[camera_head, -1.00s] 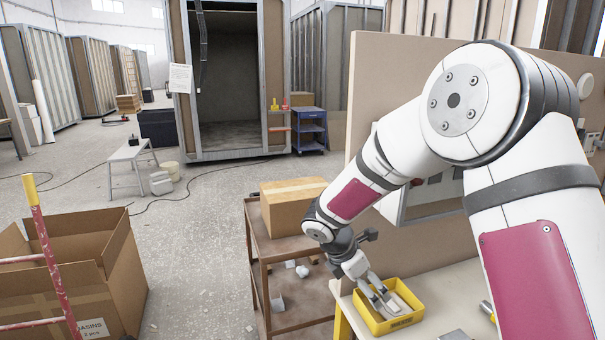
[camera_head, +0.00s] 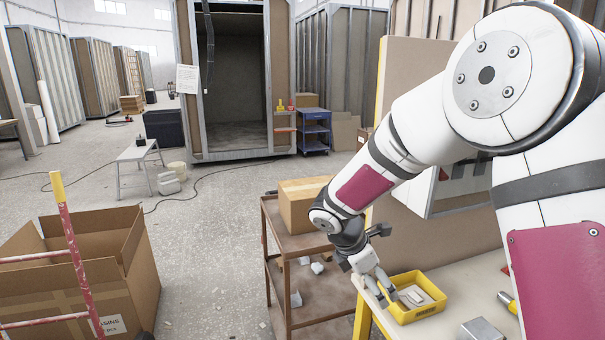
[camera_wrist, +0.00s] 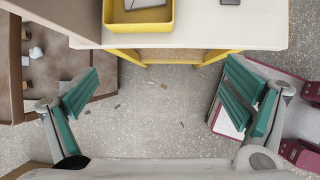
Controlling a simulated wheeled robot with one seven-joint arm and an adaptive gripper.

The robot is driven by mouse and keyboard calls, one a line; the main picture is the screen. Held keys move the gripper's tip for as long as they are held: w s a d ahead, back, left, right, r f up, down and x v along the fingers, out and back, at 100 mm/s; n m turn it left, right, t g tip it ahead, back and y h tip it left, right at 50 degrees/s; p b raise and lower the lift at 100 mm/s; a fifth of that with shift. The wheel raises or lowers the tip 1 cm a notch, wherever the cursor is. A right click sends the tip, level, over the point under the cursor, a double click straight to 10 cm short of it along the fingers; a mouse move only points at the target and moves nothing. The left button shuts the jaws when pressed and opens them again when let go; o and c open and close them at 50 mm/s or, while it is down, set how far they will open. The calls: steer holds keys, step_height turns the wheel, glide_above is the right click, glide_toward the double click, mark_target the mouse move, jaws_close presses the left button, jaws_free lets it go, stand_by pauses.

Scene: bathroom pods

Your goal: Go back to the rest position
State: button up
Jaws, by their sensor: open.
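My gripper (camera_head: 377,286) is at the left end of the workbench (camera_head: 465,283), beside the yellow bin (camera_head: 427,312). In the wrist view my gripper (camera_wrist: 165,103) has its two green-padded fingers spread wide. Only the grey floor shows between them, and nothing is held. The yellow bin also shows at the top of the wrist view (camera_wrist: 166,22), on the bench edge and apart from the fingers. It holds a light grey, flat piece (camera_head: 415,297). My arm bends down from the upper right.
A brown metal cart (camera_head: 305,241) with a cardboard box (camera_head: 303,203) on it stands left of my gripper. A tan panel (camera_head: 470,220) rises behind the bench.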

steer(key=s+d+r+m+y, duration=0.1)
steer(key=s+d+r+m, duration=0.2)
steer(key=s+r+m, duration=0.6)
steer(key=s+d+r+m+y, duration=0.2)
steer(key=s+r+m, duration=0.5)
steer(key=s, duration=0.5)
steer(key=s+a+r+m+t+y, duration=0.1)
steer(key=s+m+t+y, duration=0.1)
steer(key=s+m, duration=0.3)
steer(key=s, duration=0.4)
steer(key=shift+a+r+m+t, duration=0.3)
steer(key=shift+a+r, duration=0.05)
steer(key=shift+c, duration=0.3)
